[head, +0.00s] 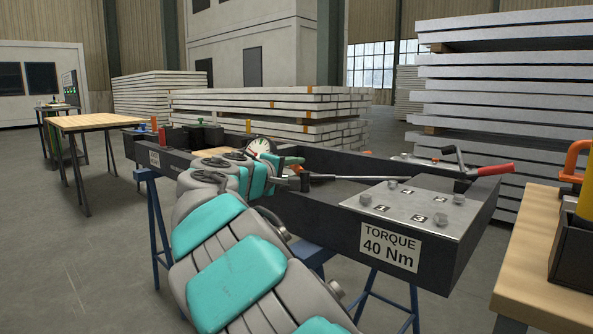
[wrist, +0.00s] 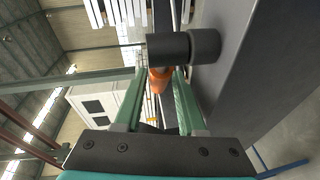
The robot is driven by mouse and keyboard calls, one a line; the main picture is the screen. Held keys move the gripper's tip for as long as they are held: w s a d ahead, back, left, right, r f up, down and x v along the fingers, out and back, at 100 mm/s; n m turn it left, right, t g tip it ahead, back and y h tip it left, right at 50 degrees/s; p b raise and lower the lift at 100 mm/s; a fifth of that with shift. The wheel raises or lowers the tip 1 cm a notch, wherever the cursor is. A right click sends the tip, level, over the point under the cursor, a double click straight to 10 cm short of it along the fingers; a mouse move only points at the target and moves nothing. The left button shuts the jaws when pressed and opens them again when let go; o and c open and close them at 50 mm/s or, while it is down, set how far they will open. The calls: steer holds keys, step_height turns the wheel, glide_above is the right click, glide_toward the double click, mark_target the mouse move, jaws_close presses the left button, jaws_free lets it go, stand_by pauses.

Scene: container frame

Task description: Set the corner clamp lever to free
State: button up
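My gripper (head: 296,170) is over the near side of the dark frame (head: 330,218) in the head view, beside the black end of a long silver bar (head: 370,177). In the wrist view its two green fingers (wrist: 160,75) stand apart. A dark cylinder (wrist: 184,47) lies across just beyond the tips, and an orange part (wrist: 160,79) shows between them. Whether they touch it I cannot tell. At the far right corner of the frame is a black-ended lever (head: 458,158), probably the corner clamp, with a red grip (head: 496,169) close by. The lever's setting is not readable.
A metal plate (head: 413,210) with numbered bolts covers the frame's right end. A dial gauge (head: 260,146) and dark blocks (head: 205,135) are on the left part. A wooden bench (head: 540,240) stands close at right. Stacked panels (head: 500,105) stand behind.

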steer(key=v, duration=0.7)
steer(key=shift+r, duration=0.1)
